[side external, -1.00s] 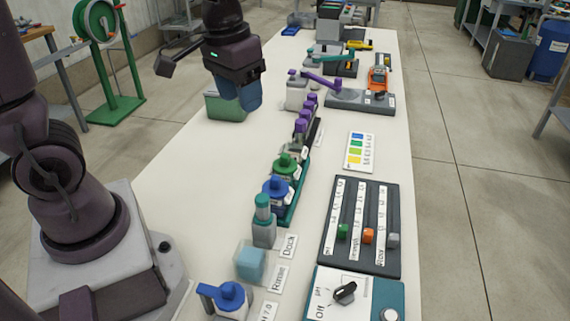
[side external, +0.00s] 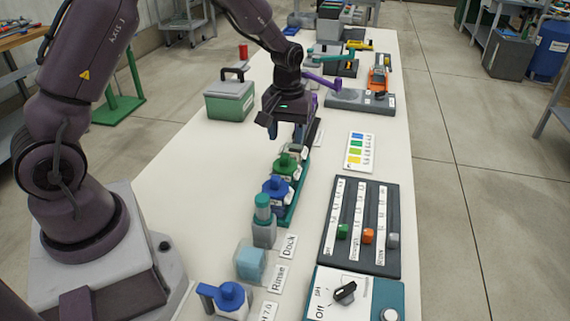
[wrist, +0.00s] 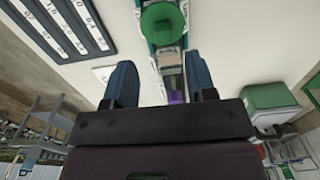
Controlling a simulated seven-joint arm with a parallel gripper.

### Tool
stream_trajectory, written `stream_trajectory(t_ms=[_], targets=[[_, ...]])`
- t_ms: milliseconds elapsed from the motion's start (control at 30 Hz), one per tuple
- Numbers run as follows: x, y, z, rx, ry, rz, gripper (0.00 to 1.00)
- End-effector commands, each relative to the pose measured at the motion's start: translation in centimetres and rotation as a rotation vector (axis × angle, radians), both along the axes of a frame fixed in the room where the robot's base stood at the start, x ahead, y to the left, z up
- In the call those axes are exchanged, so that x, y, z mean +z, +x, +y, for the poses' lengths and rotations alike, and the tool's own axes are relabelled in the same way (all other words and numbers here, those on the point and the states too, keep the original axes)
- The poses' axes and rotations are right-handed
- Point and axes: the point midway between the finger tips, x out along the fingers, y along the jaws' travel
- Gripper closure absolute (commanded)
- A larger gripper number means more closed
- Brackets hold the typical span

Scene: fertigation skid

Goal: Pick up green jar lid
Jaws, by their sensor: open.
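The green jar lid (side external: 285,162) sits on a jar in the teal rack (side external: 291,207), just behind the blue-lidded jar (side external: 276,186). My gripper (side external: 300,138) points down a little behind the green lid and above the rack row, apart from the lid. In the wrist view the green lid (wrist: 160,22) is at the top centre, beyond my open, empty fingers (wrist: 160,78). A purple-topped item (wrist: 177,97) shows between the fingers. My gripper hides most of the purple-topped row in the side view.
A teal-capped bottle (side external: 264,219) and a clear container with a light blue block (side external: 250,264) stand in front of the rack. A green cooler box (side external: 230,100) is back left. A slider panel (side external: 362,227) and colour card (side external: 360,151) lie right.

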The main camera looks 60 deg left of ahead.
Motion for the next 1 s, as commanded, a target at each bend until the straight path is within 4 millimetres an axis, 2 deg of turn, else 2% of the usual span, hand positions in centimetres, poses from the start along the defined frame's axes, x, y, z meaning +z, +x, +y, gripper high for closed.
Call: stream_trajectory(t_ms=[233,533,833,1000], targets=[[-2.0,-0.1,0.0,0.0,-0.001,0.002,0.49],[-6.1,-0.5,0.1,-0.001,-0.001,0.002,0.49],[-6.5,-0.4,0.1,-0.001,0.001,-0.001,0.49],[-6.5,-0.4,0.1,-0.001,0.0,0.0,0.88]])
